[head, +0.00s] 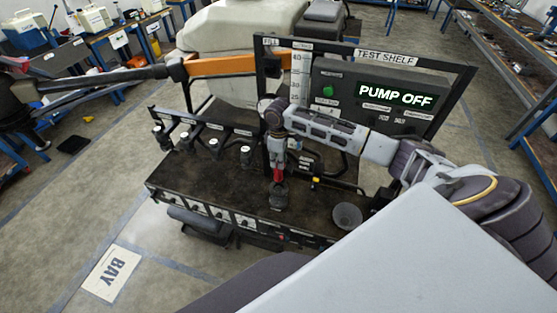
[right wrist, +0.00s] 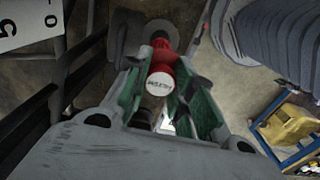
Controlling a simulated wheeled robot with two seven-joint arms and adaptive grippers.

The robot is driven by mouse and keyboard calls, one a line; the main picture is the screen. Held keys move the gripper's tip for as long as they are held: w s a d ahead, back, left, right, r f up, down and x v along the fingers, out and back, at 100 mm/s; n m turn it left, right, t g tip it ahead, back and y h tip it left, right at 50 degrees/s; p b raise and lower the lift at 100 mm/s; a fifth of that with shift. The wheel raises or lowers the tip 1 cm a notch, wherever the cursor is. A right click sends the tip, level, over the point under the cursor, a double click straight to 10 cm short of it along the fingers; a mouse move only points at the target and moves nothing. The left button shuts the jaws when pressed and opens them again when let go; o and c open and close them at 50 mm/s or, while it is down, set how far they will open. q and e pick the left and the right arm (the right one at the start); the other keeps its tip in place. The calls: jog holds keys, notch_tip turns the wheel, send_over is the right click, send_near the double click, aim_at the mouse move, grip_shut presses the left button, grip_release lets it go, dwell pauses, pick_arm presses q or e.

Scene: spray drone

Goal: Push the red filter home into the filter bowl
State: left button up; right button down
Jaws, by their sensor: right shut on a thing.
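The red filter (head: 278,174) is held upright in my right gripper (head: 278,160), over the bench of the test shelf. The dark filter bowl (head: 279,196) stands on the bench directly below it. The filter's lower end is at the bowl's mouth; I cannot tell how far inside it is. In the right wrist view, the red filter (right wrist: 160,72) shows its white labelled cap between the two fingers of my right gripper (right wrist: 163,88). The dark round bowl (right wrist: 160,29) lies beyond its far end. My left gripper is not in view.
A grey cup (head: 347,216) stands at the bench's right front. Several nozzles hang from a bar on the left, one being this nozzle (head: 246,157). A panel (head: 398,97) reading PUMP OFF stands behind. The bench front left of the bowl is clear.

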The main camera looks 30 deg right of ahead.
aim_at(279, 177)
jog(key=shift+f, duration=0.1)
jog(key=shift+f+b, duration=0.75)
jog(key=shift+f, duration=2.05)
jog(key=shift+p, duration=0.75)
jog(key=shift+f+b, duration=0.85)
jog(key=shift+f, duration=1.75)
dwell(1.8)
